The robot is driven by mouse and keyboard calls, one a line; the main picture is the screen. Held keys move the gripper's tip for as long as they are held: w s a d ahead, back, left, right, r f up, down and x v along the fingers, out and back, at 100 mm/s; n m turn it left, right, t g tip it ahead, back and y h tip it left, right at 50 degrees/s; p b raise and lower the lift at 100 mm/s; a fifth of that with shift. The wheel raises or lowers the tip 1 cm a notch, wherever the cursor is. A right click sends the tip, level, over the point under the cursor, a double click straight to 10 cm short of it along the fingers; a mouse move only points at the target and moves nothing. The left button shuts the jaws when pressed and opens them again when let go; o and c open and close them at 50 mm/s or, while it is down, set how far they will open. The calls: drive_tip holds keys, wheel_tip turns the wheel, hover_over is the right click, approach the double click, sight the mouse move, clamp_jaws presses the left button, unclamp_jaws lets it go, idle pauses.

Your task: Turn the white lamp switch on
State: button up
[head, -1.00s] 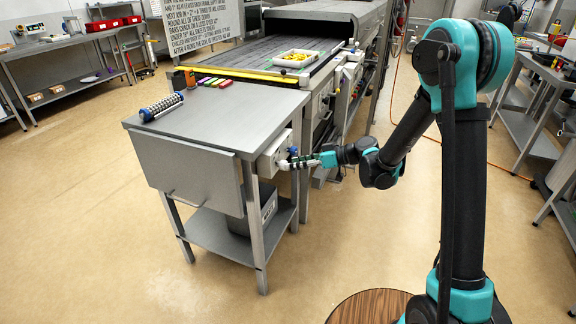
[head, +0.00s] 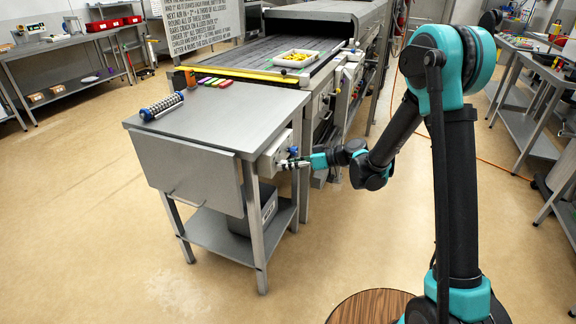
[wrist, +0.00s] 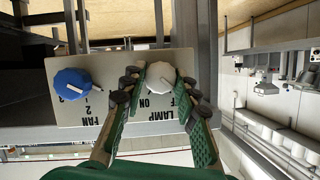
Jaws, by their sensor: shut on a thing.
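The white lamp switch (wrist: 160,76) is a round knob on a pale control panel (wrist: 75,108), with LAMP, ON and a partly covered OFF lettered near it. My gripper (wrist: 159,88) has its two green fingers with dark pads on either side of the knob and is shut on it. The exact direction of the knob's mark is hard to tell. In the head view my gripper (head: 292,164) reaches the panel on the side of the steel table; the white knob is hidden there.
A blue fan knob (wrist: 72,84) sits left of the white one on the same panel. The steel table (head: 225,115) adjoins a conveyor dryer (head: 270,47). A striped roller (head: 161,106) and several markers (head: 217,83) lie on top. The floor at the front left is clear.

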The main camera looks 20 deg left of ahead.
idle(0.3)
drive_tip(key=m+g+y, duration=0.1)
drive_tip(key=m, duration=0.3)
drive_tip(key=m+g+y, duration=0.2)
drive_tip(key=m, duration=0.3)
drive_tip(key=f+m+g+y, duration=0.1)
drive_tip(key=m+g, duration=0.1)
drive_tip(key=m, duration=0.3)
drive_tip(key=shift+w+y, duration=0.3)
drive_tip(key=shift+d+m, duration=0.1)
drive_tip(key=shift+m, duration=0.2)
idle(0.5)
drive_tip(key=o, duration=1.1)
drive_tip(key=shift+o, duration=0.2)
